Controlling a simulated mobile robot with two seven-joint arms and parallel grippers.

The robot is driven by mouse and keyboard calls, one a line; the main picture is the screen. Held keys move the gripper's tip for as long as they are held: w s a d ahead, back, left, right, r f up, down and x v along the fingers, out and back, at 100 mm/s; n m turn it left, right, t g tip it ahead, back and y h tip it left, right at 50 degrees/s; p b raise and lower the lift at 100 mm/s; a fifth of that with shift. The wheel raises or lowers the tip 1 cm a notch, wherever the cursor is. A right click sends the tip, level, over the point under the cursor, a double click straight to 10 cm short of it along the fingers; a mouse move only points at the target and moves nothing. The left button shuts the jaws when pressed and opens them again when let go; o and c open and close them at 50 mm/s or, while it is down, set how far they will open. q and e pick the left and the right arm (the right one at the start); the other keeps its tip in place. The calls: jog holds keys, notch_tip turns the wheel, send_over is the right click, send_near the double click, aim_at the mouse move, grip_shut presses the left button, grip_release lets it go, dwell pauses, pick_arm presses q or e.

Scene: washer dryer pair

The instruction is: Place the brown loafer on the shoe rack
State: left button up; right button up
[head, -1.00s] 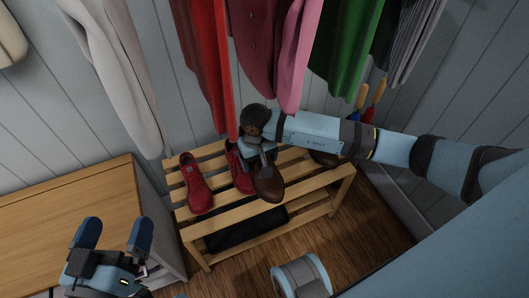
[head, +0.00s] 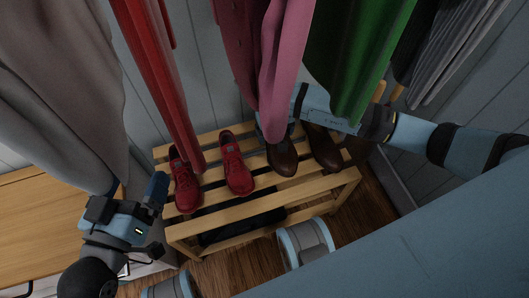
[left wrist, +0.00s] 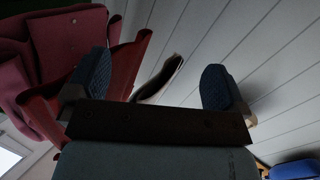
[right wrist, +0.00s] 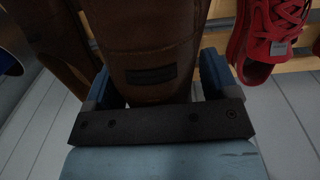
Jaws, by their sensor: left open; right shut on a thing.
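The wooden shoe rack (head: 258,207) stands against the wall. My right gripper (right wrist: 155,85) is shut on a brown loafer (head: 282,159), which also fills the middle of the right wrist view (right wrist: 150,45). The held loafer is at the top shelf, toe toward the front; I cannot tell whether it rests on the slats. A second brown loafer (head: 321,148) is on the shelf just right of it. Hanging clothes and the arm partly hide my right gripper in the head view. My left gripper (head: 133,190) is open and empty, left of the rack.
Two red shoes (head: 184,180) (head: 236,165) sit on the shelf's left half. Hanging clothes (head: 280,70) hang low over the rack. A dark item (head: 240,228) lies on the lower shelf. A wooden-topped cabinet (head: 40,225) stands left.

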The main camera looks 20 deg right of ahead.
notch_tip(320, 180, down, 5)
jog(key=shift+f+b, duration=0.1)
jog(key=shift+b, duration=0.8)
notch_tip(320, 180, down, 4)
jog(key=shift+r+b, duration=0.1)
jog(key=shift+b, duration=0.75)
pick_arm(q)
jog(key=shift+w+a+f+m, duration=0.4)
jog(key=shift+w+f+m, duration=0.25)
jog(key=shift+f+m, duration=0.2)
pick_arm(e)
jog(key=o, duration=0.9)
jog(key=shift+o, duration=0.2)
pick_arm(q)
jog(key=shift+r, duration=0.1)
